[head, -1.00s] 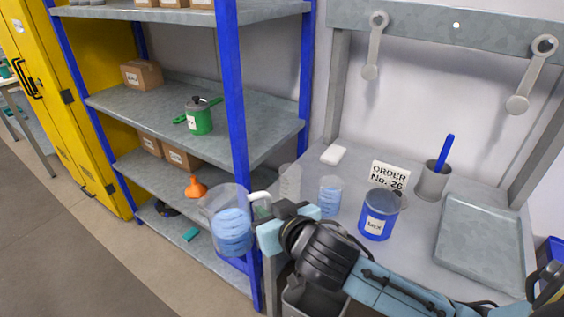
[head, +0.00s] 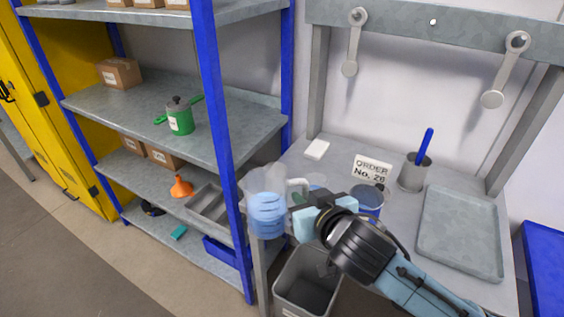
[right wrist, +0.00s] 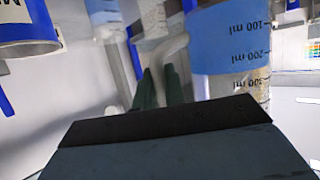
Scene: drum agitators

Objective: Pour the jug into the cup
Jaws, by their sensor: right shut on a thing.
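A clear jug (head: 266,216) with blue liquid and a white handle hangs near the bench's left front edge in the head view. My right gripper (head: 299,207) is shut on the jug's handle, to the right of its body. The jug looks roughly upright. In the right wrist view the jug (right wrist: 230,42) shows ml marks, and the dark fingers (right wrist: 160,86) are at its handle. Which vessel is the task's cup I cannot tell. My left gripper is out of view.
A blue labelled can (head: 368,203) and an order card (head: 372,168) stand on the bench. A grey holder (head: 413,174) with a blue stick and a grey tray (head: 460,232) are at the right. A blue shelf post (head: 222,130) stands left of the jug. A grey bin (head: 307,285) is below.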

